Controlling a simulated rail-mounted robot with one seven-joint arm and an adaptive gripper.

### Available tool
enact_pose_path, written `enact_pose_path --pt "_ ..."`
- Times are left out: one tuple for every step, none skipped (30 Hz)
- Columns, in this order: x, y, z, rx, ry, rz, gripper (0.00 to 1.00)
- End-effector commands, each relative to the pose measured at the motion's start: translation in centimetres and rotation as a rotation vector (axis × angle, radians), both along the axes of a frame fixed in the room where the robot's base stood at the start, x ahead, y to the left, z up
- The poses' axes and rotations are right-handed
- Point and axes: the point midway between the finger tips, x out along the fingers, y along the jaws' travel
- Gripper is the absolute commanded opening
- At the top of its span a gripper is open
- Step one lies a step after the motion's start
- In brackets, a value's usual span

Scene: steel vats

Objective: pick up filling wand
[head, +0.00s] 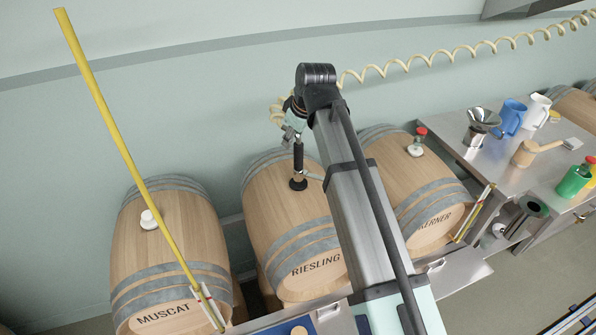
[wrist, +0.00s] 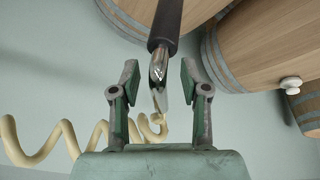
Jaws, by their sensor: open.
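The filling wand (head: 298,157) stands roughly upright at the top of the RIESLING barrel (head: 284,215), its black lower end at the bung area. In the wrist view the wand (wrist: 166,25) shows a black sleeve and a shiny metal end that reaches between my fingers. My gripper (wrist: 159,80) is open, with one finger on each side of the metal part and a visible gap on both sides. Whether the wand lies at fingertip depth is hard to tell. In the head view my gripper (head: 291,122) is small and partly hidden by my arm.
A cream coiled hose (head: 455,55) runs along the wall to near the wand. The MUSCAT barrel (head: 172,250) with a long yellow stick (head: 125,150) stands left, the KERNER barrel (head: 425,190) right. A steel bench (head: 480,160) with jugs and a funnel is at the right.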

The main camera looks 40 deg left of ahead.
Motion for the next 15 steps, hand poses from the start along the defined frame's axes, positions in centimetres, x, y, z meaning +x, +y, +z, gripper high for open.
enact_pose_path --pt "0.01 0.08 -0.15 0.0 0.0 0.0 0.46" --pt "0.03 0.11 -0.23 0.0 0.0 0.0 0.46" --pt "0.04 0.14 -0.31 0.0 0.0 0.0 0.46" --pt "0.04 0.15 -0.33 0.0 0.0 0.0 0.46" --pt "0.04 0.14 -0.34 0.0 -0.001 0.0 0.46" --pt "0.04 0.16 -0.34 0.001 -0.001 0.0 0.46" --pt "0.05 0.15 -0.35 0.0 -0.001 0.0 0.46" --pt "0.04 0.14 -0.34 0.0 -0.001 0.0 0.46" --pt "0.04 0.15 -0.33 0.0 0.0 0.0 0.42" --pt "0.04 0.15 -0.33 0.0 0.0 0.0 0.31" --pt "0.04 0.15 -0.33 0.0 0.0 0.0 0.21" --pt "0.04 0.15 -0.33 0.0 0.0 0.0 0.07" --pt "0.03 0.15 -0.34 0.0 0.0 0.0 0.0" --pt "0.04 0.15 -0.33 0.0 0.0 0.0 0.0" --pt "0.04 0.14 -0.33 0.0 0.0 0.001 0.0"
